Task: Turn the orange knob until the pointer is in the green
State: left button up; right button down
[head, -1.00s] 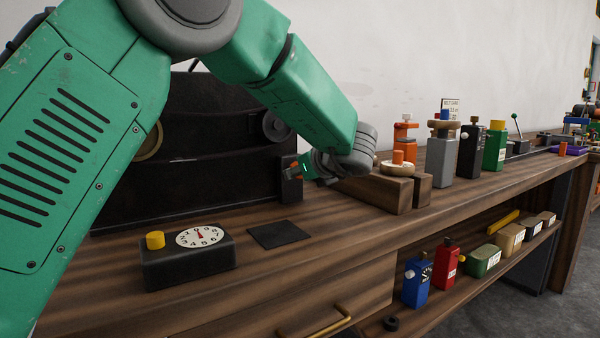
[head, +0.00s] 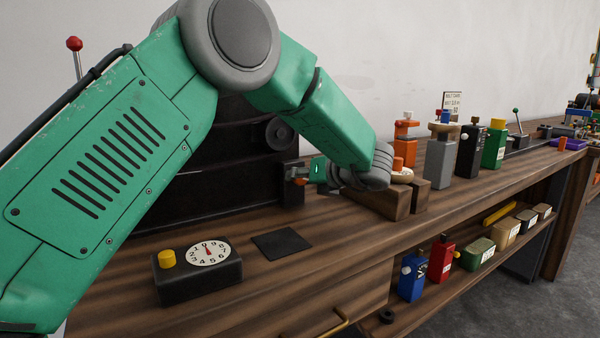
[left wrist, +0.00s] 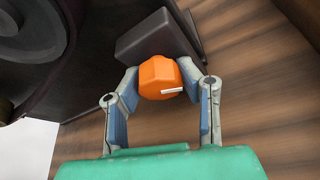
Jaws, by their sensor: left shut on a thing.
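The orange knob (left wrist: 160,78) is faceted, with a white mark on its face. It sits by a dark block (left wrist: 155,38) on the black machine. My left gripper (left wrist: 159,72) is shut on the knob, one finger on each side. In the head view the left gripper (head: 305,173) is small, at the machine's right end, and hides most of the knob. A white round dial (head: 208,253) with numbers and a red pointer, near upright, is on a black box with a yellow knob (head: 167,258). I see no green zone on it. My right gripper is not in view.
The black machine (head: 235,190) stands at the bench's back. A dark flat pad (head: 281,243) lies beside the dial box. Wooden blocks (head: 385,201) are right of my gripper, with several coloured devices beyond. The bench front (head: 330,270) is clear.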

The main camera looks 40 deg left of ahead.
pick_arm(q)
jog(key=shift+d+f, duration=0.2)
jog(key=shift+d, duration=0.05)
jog(key=o, duration=1.2)
jog(key=shift+d+r, duration=0.15)
jog(key=shift+d+r, duration=0.1)
jog(key=shift+r, duration=0.05)
jog(key=shift+d+r, duration=0.1)
jog(key=shift+d, duration=0.2)
jog(key=v, duration=1.1)
jog(key=shift+d, duration=0.2)
jog(key=shift+a, duration=0.1)
